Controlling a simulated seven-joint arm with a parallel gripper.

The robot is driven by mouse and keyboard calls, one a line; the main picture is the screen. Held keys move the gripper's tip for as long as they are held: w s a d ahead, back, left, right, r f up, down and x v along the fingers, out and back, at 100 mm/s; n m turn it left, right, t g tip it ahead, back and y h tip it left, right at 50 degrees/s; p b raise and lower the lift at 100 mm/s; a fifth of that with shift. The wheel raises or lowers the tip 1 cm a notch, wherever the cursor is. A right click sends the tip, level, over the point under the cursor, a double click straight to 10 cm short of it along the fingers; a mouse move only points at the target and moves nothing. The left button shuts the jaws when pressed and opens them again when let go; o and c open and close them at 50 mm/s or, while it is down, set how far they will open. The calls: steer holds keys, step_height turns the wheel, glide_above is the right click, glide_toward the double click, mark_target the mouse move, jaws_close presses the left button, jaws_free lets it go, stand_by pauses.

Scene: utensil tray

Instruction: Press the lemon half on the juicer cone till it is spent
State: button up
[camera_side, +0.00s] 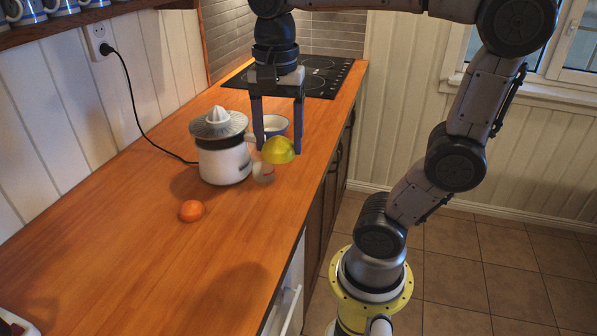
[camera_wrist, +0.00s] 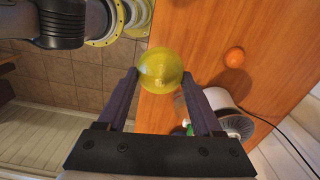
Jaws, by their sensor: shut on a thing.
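The lemon half (camera_side: 278,150) is a yellow dome, rounded side up, between the two fingers of my gripper (camera_side: 279,153). It also shows as a yellow round at the fingertips in the wrist view (camera_wrist: 160,70). My gripper points down and is shut on it, holding it off the counter. The white juicer (camera_side: 224,164) stands to the left of the lemon half, with a grey dish and a pale ribbed cone (camera_side: 218,115) on top. The lemon half is beside the juicer and lower than the cone, apart from it. Its cut face is hidden.
A small clear glass (camera_side: 264,173) stands by the juicer's right side. A bowl (camera_side: 273,126) is behind my fingers. An orange fruit (camera_side: 191,211) lies in front of the juicer. A black cord (camera_side: 136,115) runs to the wall socket. The front of the wooden counter is mostly free.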

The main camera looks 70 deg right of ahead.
steer(key=w+d+r, duration=0.5)
steer(key=w+d, duration=0.1)
steer(key=w, duration=0.3)
steer(key=w+d+r, duration=0.4)
steer(key=w+d, duration=0.1)
steer(key=w, duration=0.5)
steer(key=shift+m, duration=0.7)
steer(key=w+d+f, duration=0.1)
steer(key=d, duration=0.1)
steer(key=w+d+f, duration=0.1)
steer(key=d, duration=0.1)
steer(key=w+d+f, duration=0.1)
steer(key=d+f, duration=0.1)
steer(key=shift+w+d, duration=0.15)
steer(key=shift+d, duration=0.1)
steer(key=shift+f, duration=0.15)
steer(key=shift+f, duration=3.55)
steer(key=shift+f, duration=0.75)
